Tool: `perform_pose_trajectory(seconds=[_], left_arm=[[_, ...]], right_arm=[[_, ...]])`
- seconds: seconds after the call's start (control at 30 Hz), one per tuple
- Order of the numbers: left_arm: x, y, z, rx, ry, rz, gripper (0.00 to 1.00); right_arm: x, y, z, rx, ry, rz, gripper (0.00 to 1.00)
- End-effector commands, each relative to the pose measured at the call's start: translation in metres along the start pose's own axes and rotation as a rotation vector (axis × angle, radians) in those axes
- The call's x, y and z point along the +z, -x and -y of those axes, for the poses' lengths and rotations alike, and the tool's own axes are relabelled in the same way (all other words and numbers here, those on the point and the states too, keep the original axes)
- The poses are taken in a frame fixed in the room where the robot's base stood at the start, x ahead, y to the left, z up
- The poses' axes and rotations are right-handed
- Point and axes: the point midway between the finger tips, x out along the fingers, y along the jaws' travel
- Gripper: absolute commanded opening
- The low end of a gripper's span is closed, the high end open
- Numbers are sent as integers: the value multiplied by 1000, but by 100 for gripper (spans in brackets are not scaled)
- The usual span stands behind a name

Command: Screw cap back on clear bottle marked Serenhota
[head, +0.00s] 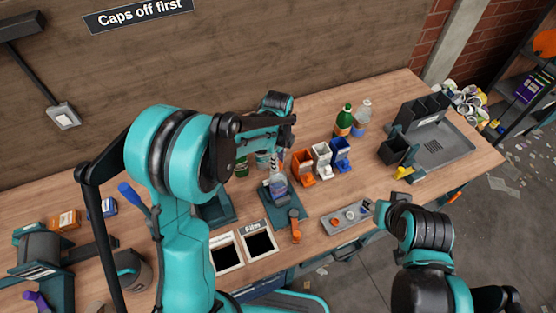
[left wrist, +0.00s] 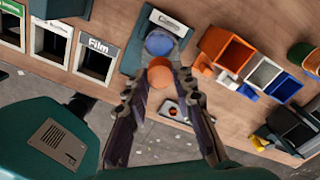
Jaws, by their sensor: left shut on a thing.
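A clear bottle (head: 277,187) with a bluish tint and a label stands in a dark fixture (head: 272,212); its label is too small to read. In the left wrist view the bottle (left wrist: 160,42) shows from above as a blue round. My left gripper (head: 275,158) is above the bottle, pointing down. In the left wrist view its fingers (left wrist: 160,80) are shut on a round orange cap (left wrist: 160,75), which appears beside the bottle's top; I cannot tell the gap in height. My right gripper (head: 376,208) is beside the small tray at the front edge, its jaws unclear.
The small grey tray (head: 337,227) holds several caps. Orange (head: 302,165), white (head: 321,158) and blue (head: 341,153) bins stand right of the fixture. A green bottle (head: 344,120) and another clear bottle (head: 362,115) stand behind. The Film opening (head: 259,243) is at front left.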

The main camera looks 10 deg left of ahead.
Motion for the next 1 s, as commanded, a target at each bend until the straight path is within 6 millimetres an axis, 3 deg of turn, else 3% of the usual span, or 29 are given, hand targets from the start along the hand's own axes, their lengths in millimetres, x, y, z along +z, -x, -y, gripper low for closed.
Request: perform_pose_trajectory(seconds=[0.33, 0.7, 0.87, 0.9, 0.97, 1.0], left_arm=[[0, -2, 0, 0, -402, 0, 0], [0, 0, 0, 0, -458, 0, 0], [0, -2, 0, 0, -645, 0, 0], [0, -1, 0, 0, -668, 0, 30], [0, -1, 0, 0, -662, 0, 46], [0, -1, 0, 0, -661, 0, 49]], right_arm=[[7, -9, 0, 0, 0, 0, 40], [7, -10, 0, 0, 0, 0, 40], [10, -14, 0, 0, 0, 0, 40], [10, -14, 0, 0, 0, 0, 40], [10, -13, 0, 0, 0, 0, 40], [9, -13, 0, 0, 0, 0, 40]])
